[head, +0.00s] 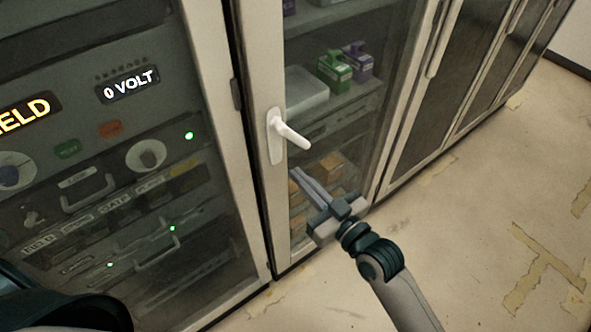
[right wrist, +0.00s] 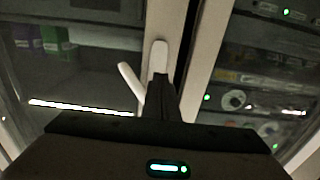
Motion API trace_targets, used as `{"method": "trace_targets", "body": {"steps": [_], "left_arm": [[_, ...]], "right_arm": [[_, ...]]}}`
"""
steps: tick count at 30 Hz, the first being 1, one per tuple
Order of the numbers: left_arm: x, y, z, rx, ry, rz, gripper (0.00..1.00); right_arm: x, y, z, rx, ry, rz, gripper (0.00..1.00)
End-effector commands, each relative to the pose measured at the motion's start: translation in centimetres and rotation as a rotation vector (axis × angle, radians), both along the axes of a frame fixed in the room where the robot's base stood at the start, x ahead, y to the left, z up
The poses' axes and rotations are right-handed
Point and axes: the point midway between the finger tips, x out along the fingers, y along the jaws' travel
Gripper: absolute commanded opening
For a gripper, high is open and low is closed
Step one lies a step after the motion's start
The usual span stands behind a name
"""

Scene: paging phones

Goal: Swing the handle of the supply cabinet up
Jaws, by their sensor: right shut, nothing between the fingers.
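The supply cabinet (head: 262,95) has a pale frame and a glass door with goods on shelves behind it. Its white handle (head: 293,136) sits on a white plate on the door frame and slants down to the right in the head view. My right gripper (head: 298,175) is shut and empty, a little below the handle, with its fingers pointing up at the door frame. In the right wrist view the handle (right wrist: 131,82) shows just left of the shut fingertips; I cannot tell whether they touch. My left gripper is not in view.
An electrical panel cabinet (head: 130,130) with a lit "0 VOLT" display stands to the left. More glass-door cabinets (head: 450,80) continue to the right. Green and purple containers (head: 335,70) stand inside behind the glass. The worn floor (head: 480,220) at the right is clear.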

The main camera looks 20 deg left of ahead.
Motion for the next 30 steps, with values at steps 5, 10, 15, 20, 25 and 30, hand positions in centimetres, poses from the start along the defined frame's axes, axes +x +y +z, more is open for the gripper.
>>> {"method": "trace_targets", "body": {"steps": [5,10,15,20,25,30], "left_arm": [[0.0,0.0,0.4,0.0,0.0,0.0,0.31],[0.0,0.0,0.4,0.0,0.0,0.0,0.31],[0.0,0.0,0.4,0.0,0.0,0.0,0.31],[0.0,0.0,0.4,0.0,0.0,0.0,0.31],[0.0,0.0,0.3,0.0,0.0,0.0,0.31],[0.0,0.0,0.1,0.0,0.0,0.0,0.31]], "right_arm": [[-0.8,-1.0,0.0,-0.002,0.001,0.001,0.0],[-1.0,-1.3,0.0,0.0,0.0,0.001,0.0],[-1.0,-1.2,0.0,0.0,0.0,0.001,0.0],[-1.0,-1.2,0.0,-0.001,0.001,0.001,0.0],[-0.9,-1.3,-0.2,-0.003,0.003,-0.002,0.0],[-0.1,-1.9,-2.8,-0.025,0.033,-0.029,0.0]]}}
